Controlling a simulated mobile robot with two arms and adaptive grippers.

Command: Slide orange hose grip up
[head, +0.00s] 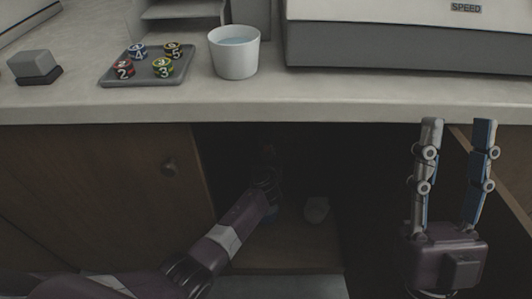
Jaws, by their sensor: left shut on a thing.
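My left arm reaches into the dark open cupboard under the counter. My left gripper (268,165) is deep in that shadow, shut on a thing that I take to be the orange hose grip. The grip's colour and outline cannot be made out, and the gripper and the dark hide most of it. My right gripper (458,124) is open and empty, fingers pointing up, in front of the cupboard's right side.
The counter (330,108) carries a white cup (235,60) of liquid, a grey tray (110,82) with several numbered pieces, a grey block (35,65) and a large white machine (400,32). A closed wooden door (90,180) is at left.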

